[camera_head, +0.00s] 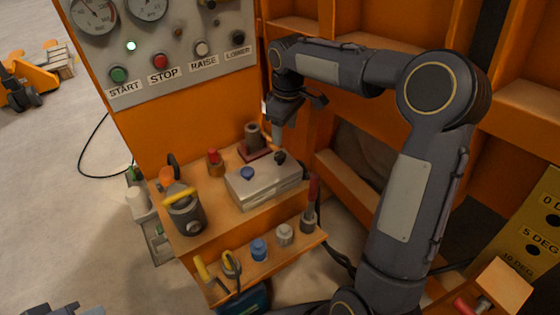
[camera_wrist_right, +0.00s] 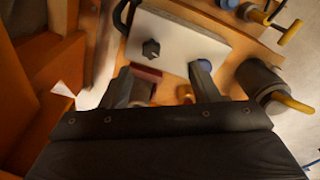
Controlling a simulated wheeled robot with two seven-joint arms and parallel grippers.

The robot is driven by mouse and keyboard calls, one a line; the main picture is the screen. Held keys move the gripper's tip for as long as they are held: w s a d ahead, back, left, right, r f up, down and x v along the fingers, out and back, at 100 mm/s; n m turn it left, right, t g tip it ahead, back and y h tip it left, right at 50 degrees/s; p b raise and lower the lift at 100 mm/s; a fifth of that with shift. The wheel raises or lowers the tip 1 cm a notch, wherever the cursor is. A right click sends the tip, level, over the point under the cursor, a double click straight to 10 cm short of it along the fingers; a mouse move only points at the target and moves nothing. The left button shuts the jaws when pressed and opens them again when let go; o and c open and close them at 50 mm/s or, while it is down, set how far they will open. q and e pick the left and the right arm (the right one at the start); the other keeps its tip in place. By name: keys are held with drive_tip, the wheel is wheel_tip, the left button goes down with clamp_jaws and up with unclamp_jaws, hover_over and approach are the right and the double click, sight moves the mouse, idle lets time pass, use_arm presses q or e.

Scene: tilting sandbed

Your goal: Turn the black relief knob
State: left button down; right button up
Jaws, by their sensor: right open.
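The black relief knob (camera_head: 279,157) sits on top of a silver-grey box (camera_head: 262,187), near its back right corner. In the right wrist view the black knob (camera_wrist_right: 151,49) stands on the pale box top. A blue knob (camera_head: 246,173) is on the same box. My right gripper (camera_head: 298,115) is open and empty, above and behind the box, pointing down. In the right wrist view its jaws (camera_wrist_right: 163,82) are spread, with the knob beyond them and apart from both. A dark grey piece of my left gripper (camera_head: 52,309) shows at the bottom left edge, mostly cut off.
The box stands on a wooden shelf with a red-based fitting (camera_head: 254,142), a red-topped part (camera_head: 214,162) and a grey valve with a yellow handle (camera_head: 183,210). A red-handled lever (camera_head: 312,205) stands at the front right.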

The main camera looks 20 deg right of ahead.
hover_over(280, 155)
drive_tip(key=shift+n+g, duration=0.3)
drive_tip(key=shift+n, duration=0.1)
wheel_tip(280, 155, down, 5)
drive_tip(key=shift+w+b, duration=0.1)
drive_tip(key=shift+b, duration=0.35)
use_arm(q)
wheel_tip(280, 155, down, 3)
drive_tip(key=shift+r+b, duration=0.1)
drive_tip(key=shift+b, duration=0.5)
use_arm(e)
wheel_tip(280, 155, down, 7)
drive_tip(key=shift+f, duration=0.2)
drive_tip(key=shift+c, duration=0.4)
drive_tip(key=c, duration=0.9)
use_arm(q)
drive_tip(key=shift+r, duration=0.15)
use_arm(e)
drive_tip(key=shift+m, duration=0.4)
drive_tip(key=m+p, duration=0.1)
drive_tip(key=m, duration=0.3)
drive_tip(key=shift+r, duration=0.1)
use_arm(q)
drive_tip(key=shift+r+p, duration=0.55)
drive_tip(key=shift+r, duration=0.35)
use_arm(e)
drive_tip(key=m, duration=0.5)
drive_tip(key=shift+m, duration=0.4)
